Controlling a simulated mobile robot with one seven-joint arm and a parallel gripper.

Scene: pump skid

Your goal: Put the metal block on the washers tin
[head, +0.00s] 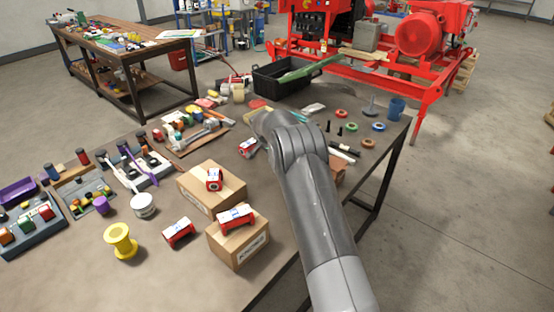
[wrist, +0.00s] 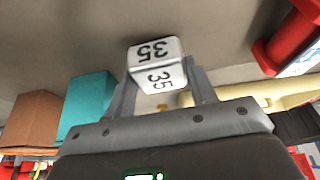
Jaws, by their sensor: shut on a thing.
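My gripper (wrist: 160,68) is shut on the metal block (wrist: 153,52), a pale grey-white block marked "35" on two faces, held between the two fingers. In the head view my arm hides the gripper and the block. No label reading "washers" is legible. Several small red-and-white containers stand on the table: one on the rear cardboard box (head: 214,180), one on the front box (head: 236,217), one on the table (head: 178,232) and one near my arm (head: 248,147). A round whitish tin (head: 143,205) stands further left. I cannot tell which is the washers tin.
Two cardboard boxes (head: 197,194) (head: 238,246) stand mid-table. A yellow spool (head: 121,241), trays of parts (head: 35,234) and a wooden board with tools (head: 190,150) lie to the left. A black bin (head: 280,80) stands at the back. The front-left tabletop has free room.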

